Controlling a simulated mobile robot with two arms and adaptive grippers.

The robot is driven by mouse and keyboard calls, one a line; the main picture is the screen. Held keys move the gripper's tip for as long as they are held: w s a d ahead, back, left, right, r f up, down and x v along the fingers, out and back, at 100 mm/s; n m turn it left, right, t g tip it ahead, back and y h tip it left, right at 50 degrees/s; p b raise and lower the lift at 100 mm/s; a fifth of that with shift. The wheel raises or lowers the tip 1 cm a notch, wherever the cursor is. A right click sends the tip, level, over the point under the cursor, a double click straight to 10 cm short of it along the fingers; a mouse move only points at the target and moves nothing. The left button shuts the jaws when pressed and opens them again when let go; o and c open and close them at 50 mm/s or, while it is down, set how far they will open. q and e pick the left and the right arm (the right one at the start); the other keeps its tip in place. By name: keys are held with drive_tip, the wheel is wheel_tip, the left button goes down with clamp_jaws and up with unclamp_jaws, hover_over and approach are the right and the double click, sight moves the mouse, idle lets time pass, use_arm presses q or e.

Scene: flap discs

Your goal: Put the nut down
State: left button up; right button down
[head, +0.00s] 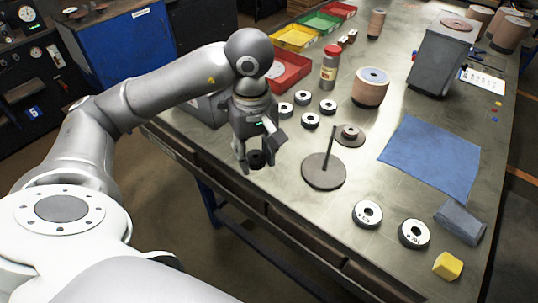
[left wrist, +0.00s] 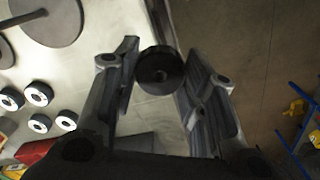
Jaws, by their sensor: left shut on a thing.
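My left gripper (head: 256,164) is at the table's near left edge, pointing down. It is shut on the nut (head: 257,157), a dark round piece with a small centre hole. In the left wrist view the nut (left wrist: 160,71) sits between the two fingertips of my left gripper (left wrist: 158,62). A grey round plate with an upright rod (head: 323,172) stands on the table just right of the gripper, apart from the nut. My right gripper is not in view.
Several black-and-white rings (head: 311,120) lie behind the plate. A small brown flanged disc (head: 349,135), a blue cloth (head: 432,158) and a yellow block (head: 447,265) lie to the right. A red bin (head: 287,72) and a capped bottle (head: 329,68) stand farther back.

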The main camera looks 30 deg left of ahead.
use_arm(q)
drive_tip(key=shift+w+a+n, duration=0.2)
drive_tip(key=shift+a+n, duration=0.1)
drive_tip(key=shift+a, duration=0.05)
drive_tip(key=w+a+f+p, duration=0.1)
drive_tip(key=w+f, duration=0.2)
drive_tip(key=w, duration=0.1)
drive_tip(key=w+a+f+p, duration=0.1)
drive_tip(key=w+a+f, duration=0.1)
drive_tip(key=w, duration=0.2)
drive_tip(key=w+a+f+p, duration=0.1)
drive_tip(key=w+f+p, duration=0.1)
drive_tip(key=w+f, duration=0.1)
drive_tip(key=shift+w+a+f, duration=0.15)
drive_tip(key=shift+w+f, duration=0.2)
drive_tip(key=shift+w, duration=0.1)
drive_tip(key=shift+w+a+f, duration=0.1)
drive_tip(key=shift+w+f, duration=0.2)
drive_tip(key=shift+f, duration=0.2)
wheel_tip(320, 180, down, 3)
drive_tip(key=shift+w+r+p, duration=0.1)
drive_tip(key=shift+p, duration=0.85)
drive_tip(key=shift+f, duration=0.2)
drive_tip(key=shift+f+b, duration=0.25)
drive_tip(key=shift+b, duration=0.1)
drive_tip(key=o, duration=0.9)
drive_tip(key=shift+r, duration=0.1)
